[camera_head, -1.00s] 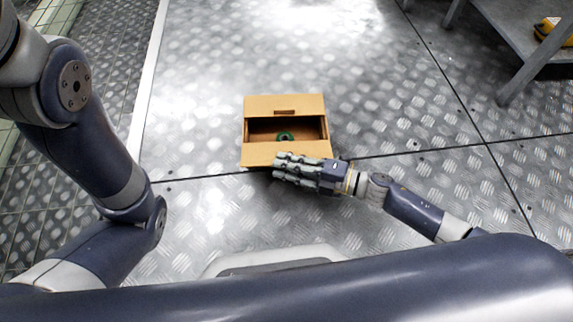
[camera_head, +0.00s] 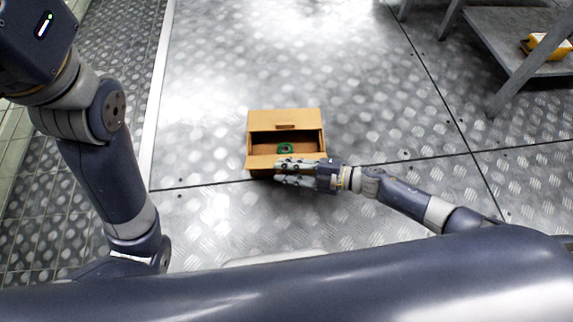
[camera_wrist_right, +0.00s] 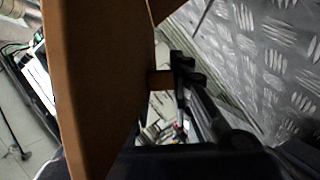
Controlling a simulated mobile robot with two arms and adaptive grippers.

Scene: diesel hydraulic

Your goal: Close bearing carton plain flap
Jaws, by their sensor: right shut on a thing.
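The open cardboard bearing carton (camera_head: 323,145) stands on the metal floor in the head view, with a green ring-like part (camera_head: 286,148) inside. Its far flap (camera_head: 286,117), with a small slot, stands open. Its plain near flap (camera_head: 262,162) is tilted at the near edge and partly covered by my fingers. My right gripper (camera_head: 290,172) reaches in from the right and is shut on this flap. In the right wrist view, brown cardboard (camera_wrist_right: 95,80) fills the left side beside my dark fingers (camera_wrist_right: 185,85). My left arm is raised at the left; its gripper is out of view.
Patterned metal floor (camera_head: 210,120) around the carton is clear. A grey metal bench (camera_head: 505,60) with a yellow object (camera_head: 545,46) stands at the upper right.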

